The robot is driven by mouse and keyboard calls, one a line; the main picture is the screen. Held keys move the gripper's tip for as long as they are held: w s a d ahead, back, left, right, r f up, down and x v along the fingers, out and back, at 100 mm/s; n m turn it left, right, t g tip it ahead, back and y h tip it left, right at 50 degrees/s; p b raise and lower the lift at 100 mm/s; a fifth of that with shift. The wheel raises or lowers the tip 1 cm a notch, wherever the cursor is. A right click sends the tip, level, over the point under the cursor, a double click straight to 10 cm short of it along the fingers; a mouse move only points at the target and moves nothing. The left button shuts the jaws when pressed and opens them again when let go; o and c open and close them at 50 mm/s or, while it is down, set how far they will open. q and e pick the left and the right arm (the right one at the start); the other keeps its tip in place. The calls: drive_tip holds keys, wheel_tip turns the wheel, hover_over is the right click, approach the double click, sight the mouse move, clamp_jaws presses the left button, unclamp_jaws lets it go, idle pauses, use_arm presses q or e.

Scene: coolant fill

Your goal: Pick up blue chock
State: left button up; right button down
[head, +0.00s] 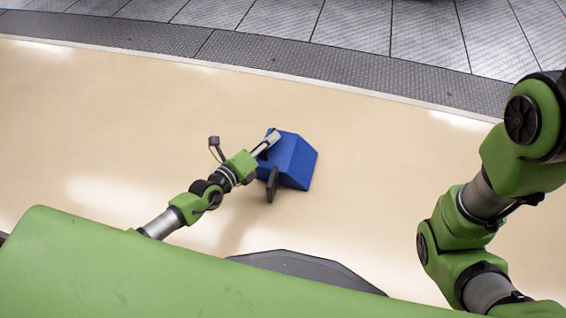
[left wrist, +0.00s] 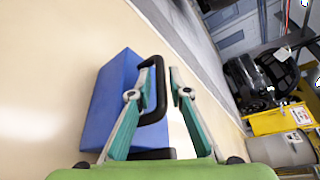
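The blue chock (head: 295,162) is a wedge-shaped block on the beige floor in the head view. In the left wrist view the blue chock (left wrist: 112,100) has a black handle (left wrist: 160,92) on its side. My left gripper (head: 270,158) is at the chock's left side. In the left wrist view the fingers of my left gripper (left wrist: 162,82) are spread apart, with the handle between them, nearer the left finger. I cannot tell whether a finger touches it. My right arm is at the right of the head view; its gripper is out of view.
The beige floor (head: 120,110) around the chock is clear. A dark textured strip (head: 340,68) and grey floor panels (head: 350,22) lie beyond it. In the left wrist view, a yellow container (left wrist: 280,120) and black machinery (left wrist: 255,75) stand at the right.

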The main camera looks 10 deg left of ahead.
use_arm(q)
drive_tip(key=shift+w, duration=0.25)
clamp_jaws()
drive_tip(key=shift+r, duration=0.15)
